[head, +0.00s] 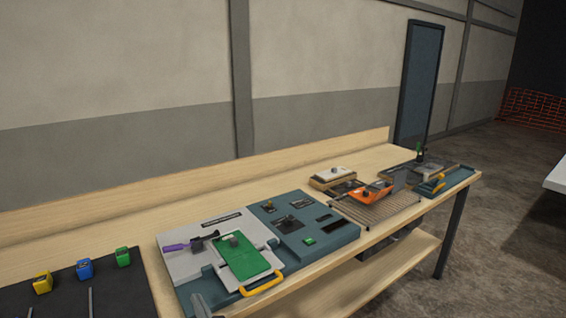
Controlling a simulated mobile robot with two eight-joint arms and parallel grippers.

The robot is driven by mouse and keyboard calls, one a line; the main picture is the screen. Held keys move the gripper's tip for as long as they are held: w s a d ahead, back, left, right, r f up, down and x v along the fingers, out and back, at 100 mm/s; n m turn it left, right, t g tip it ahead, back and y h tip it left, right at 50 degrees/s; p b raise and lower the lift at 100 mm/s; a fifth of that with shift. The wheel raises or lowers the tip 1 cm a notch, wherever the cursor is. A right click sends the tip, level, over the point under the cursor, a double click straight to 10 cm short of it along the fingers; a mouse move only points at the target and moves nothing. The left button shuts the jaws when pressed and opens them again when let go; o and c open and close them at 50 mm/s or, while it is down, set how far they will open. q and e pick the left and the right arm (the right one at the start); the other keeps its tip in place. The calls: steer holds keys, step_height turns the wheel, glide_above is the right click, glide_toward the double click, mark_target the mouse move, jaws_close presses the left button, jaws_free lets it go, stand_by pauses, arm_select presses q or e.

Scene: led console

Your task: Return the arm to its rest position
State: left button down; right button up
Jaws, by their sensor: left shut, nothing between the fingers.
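The tip of my left gripper (203,306) shows at the bottom edge, low in front of the left part of the console. It is shut with nothing held, and the rest of it is cut off by the frame. The teal and grey console (330,238) lies on the wooden bench. It has a green panel (240,262), a yellow handle (261,285), a purple-handled lever (188,243), dark knobs and a small green button (309,241). The gripper appears close to the console's front edge; whether it touches cannot be told. My right gripper is out of view.
A black mat (75,303) at the left holds yellow (42,283), blue (85,268) and green (123,257) blocks. An orange device (370,193) on a slatted rack and a teal tray (447,181) stand farther right. A wall runs behind the bench.

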arm_select(q)
steer(key=s+a+f+n+g+h+p, duration=0.1)
steer(key=s+a+f+g, duration=0.15)
steer(key=s, duration=0.35)
steer(key=s+a+f+g+h, duration=0.2)
steer(key=s+a+g, duration=0.2)
steer(key=s, duration=0.2)
steer(key=s+d+f+g+h, duration=0.1)
steer(key=s+d+h, duration=0.2)
steer(key=s, duration=0.4)
steer(key=s+d+f+m+g+h+p, duration=0.1)
steer(key=s+d+f+g+h, duration=0.1)
steer(key=s+d+h, duration=0.2)
steer(key=s+d, duration=0.2)
steer(key=s, duration=0.1)
steer(key=shift+f, duration=0.3)
